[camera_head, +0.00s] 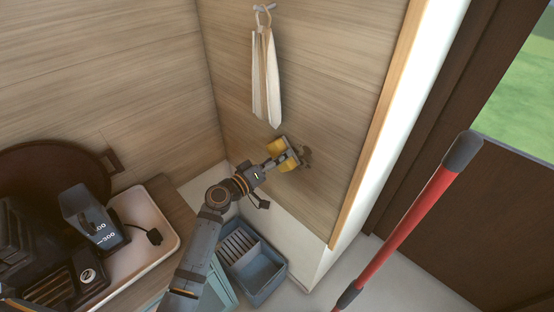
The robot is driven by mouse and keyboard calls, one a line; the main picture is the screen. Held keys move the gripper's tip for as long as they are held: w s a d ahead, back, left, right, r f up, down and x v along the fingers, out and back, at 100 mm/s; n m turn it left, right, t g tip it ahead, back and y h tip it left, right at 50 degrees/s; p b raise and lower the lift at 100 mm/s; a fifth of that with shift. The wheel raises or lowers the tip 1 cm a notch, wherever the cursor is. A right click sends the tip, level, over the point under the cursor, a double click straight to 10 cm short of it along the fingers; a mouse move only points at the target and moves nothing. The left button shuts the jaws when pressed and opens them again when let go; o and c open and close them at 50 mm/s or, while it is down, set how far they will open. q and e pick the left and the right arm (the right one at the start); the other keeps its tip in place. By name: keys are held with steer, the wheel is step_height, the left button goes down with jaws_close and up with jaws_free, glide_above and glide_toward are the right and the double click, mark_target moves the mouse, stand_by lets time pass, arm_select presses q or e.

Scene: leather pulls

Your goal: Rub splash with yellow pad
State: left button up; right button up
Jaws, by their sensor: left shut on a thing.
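My left gripper (284,159) is at the wooden wall panel right of the corner. It is shut on the yellow pad (277,144), which shows on both sides of the jaws. A brown splash (305,157) marks the panel just right of the gripper. The pad is against or very close to the panel; I cannot tell if it touches. Part of the splash may be hidden behind the gripper and pad. My right gripper is not in view.
A white towel (265,80) hangs from a peg above the gripper. A blue-grey crate (254,270) stands below my left arm. A white tray (150,215) with a grey jug (88,216) is at left. A red pole (410,220) leans at right.

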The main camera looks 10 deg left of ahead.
arm_select(q)
steer(key=shift+w+d, duration=0.2)
steer(key=shift+w, duration=0.05)
